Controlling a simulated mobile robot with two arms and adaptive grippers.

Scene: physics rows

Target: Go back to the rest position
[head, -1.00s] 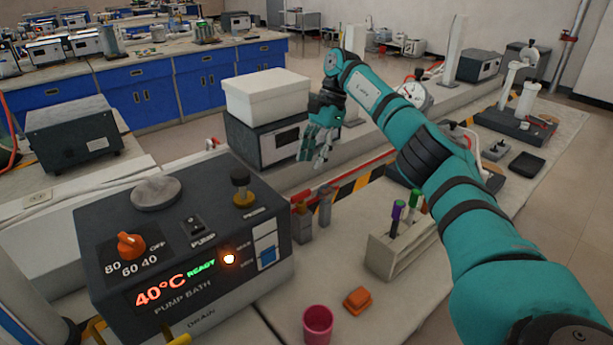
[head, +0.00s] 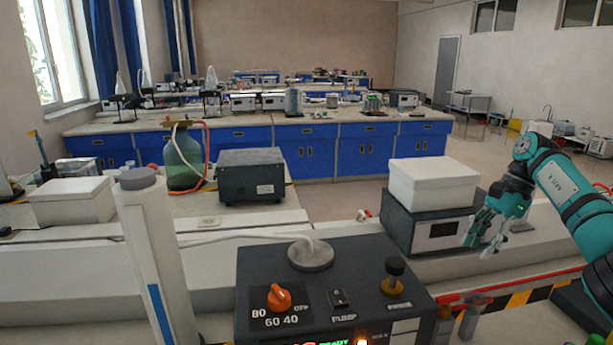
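My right arm (head: 572,195) is teal with dark bands and comes in from the right edge. My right gripper (head: 484,243) hangs with its fingers pointing down, in front of the right end of a dark grey box-shaped device (head: 408,232). Its fingers are apart, with nothing between them. I cannot tell whether it touches the device. My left gripper and arm are not in view.
A pump bath (head: 325,285) with an orange knob (head: 279,297) stands at the front centre. A white box (head: 433,183) lies on the grey device. A pale column (head: 155,255) stands at the left. A red rail (head: 520,288) runs low at the right.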

